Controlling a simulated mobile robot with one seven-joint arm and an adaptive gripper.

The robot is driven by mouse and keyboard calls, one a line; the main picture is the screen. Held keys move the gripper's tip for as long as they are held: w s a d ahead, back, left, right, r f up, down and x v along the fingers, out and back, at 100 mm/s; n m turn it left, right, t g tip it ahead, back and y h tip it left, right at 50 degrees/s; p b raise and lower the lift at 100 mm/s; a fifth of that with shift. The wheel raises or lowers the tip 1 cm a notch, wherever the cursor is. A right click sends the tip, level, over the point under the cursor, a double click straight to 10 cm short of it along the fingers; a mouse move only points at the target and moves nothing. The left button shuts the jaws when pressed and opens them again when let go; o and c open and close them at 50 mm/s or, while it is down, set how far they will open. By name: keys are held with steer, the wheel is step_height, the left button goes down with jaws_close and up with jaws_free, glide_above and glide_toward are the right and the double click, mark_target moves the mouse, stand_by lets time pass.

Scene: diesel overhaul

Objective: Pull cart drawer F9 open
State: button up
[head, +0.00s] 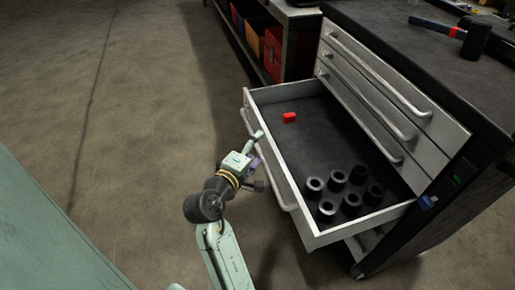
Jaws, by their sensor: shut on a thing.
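One cart drawer (303,219) stands pulled far out of the tool cart, with its dark-lined inside showing. No label F9 can be read on it. Its long light handle (286,196) runs along the front. My gripper (258,147) is at this handle, toward the drawer's far end, and is shut on it. My wrist partly hides the fingers and that stretch of the handle. In the drawer lie a small red block (289,117) and several black hollow cylinders (338,178) standing in a group near the right end.
Shut drawers (377,84) with long handles sit above the open one. The black cart top (400,40) carries a hammer (475,40). A shelf with red and orange bins (272,50) stands behind. The concrete floor (140,90) at left is clear.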

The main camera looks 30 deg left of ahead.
steer(key=shift+s+d+r, duration=0.25)
steer(key=shift+s+r, duration=0.2)
steer(key=shift+r, duration=0.05)
steer(key=c, duration=0.3)
steer(key=shift+f+p+v, duration=0.15)
steer(key=shift+f+v, duration=0.1)
steer(key=shift+v, duration=0.85)
steer(key=shift+f+p+v, duration=0.15)
steer(key=shift+f+v, duration=0.05)
steer(key=shift+v, duration=0.9)
steer(key=shift+f+p+v, duration=0.15)
steer(key=shift+f+v, duration=0.1)
steer(key=shift+v, duration=0.85)
steer(key=shift+c, duration=0.2)
steer(key=shift+s, duration=0.1)
